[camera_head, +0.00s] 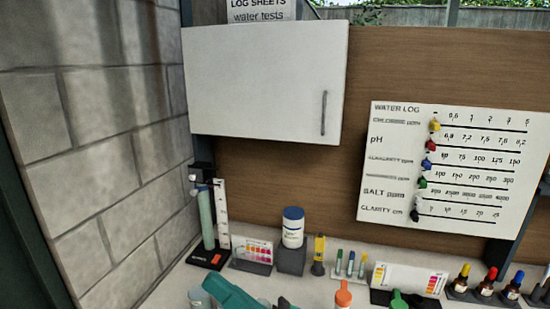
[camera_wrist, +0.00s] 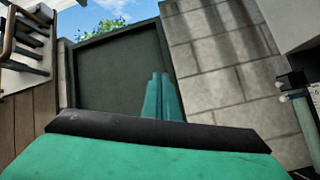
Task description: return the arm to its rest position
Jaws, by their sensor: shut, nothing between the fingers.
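My gripper (camera_wrist: 160,80) shows in the wrist view as two teal fingers side by side, shut with nothing between them. They stand in front of a dark green panel and a grey block wall, clear of any object. The broad teal and black part in the foreground of the wrist view is mine. In the camera_head view a teal part of my arm crosses the bottom edge, low in front of the counter. The rest of the arm is out of that frame, so its full pose is hidden.
The white counter (camera_head: 180,282) holds a green cylinder (camera_head: 206,218) on a black stand, a blue-lidded jar (camera_head: 293,227), an orange-capped bottle (camera_head: 343,296) and several dropper bottles. A white cabinet (camera_head: 262,80) and water log board (camera_head: 450,165) hang above. A block wall (camera_head: 95,150) bounds the left.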

